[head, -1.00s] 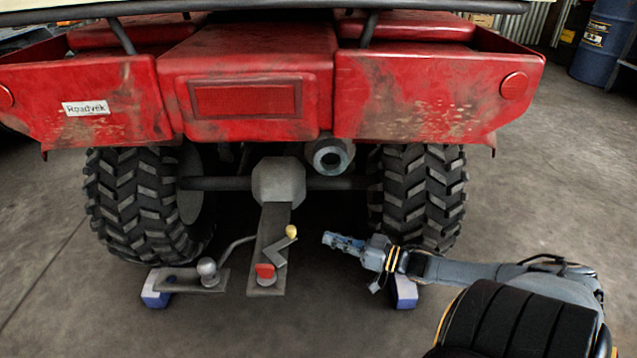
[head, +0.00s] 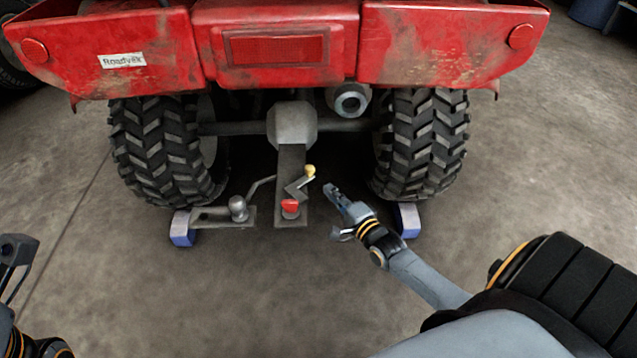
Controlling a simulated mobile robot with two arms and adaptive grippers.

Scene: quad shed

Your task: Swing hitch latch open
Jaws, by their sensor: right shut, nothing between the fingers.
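The hitch (head: 291,155) hangs below the middle of the red quad's rear as a flat grey bar. At its lower end is a grey cranked latch lever (head: 299,186) with a yellow knob (head: 310,171) at its upper right and a red piece (head: 290,206) at its lower end. My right gripper (head: 332,192) is shut and empty, just right of the yellow knob, with a small gap showing. Part of my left gripper (head: 15,252) shows at the left edge; whether it is open or shut is unclear.
A tow ball (head: 238,207) on a grey plate lies left of the hitch, with a bent rod behind it. Blue blocks (head: 181,229) (head: 409,220) sit by the left tyre (head: 165,150) and right tyre (head: 425,140). The floor in front is clear.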

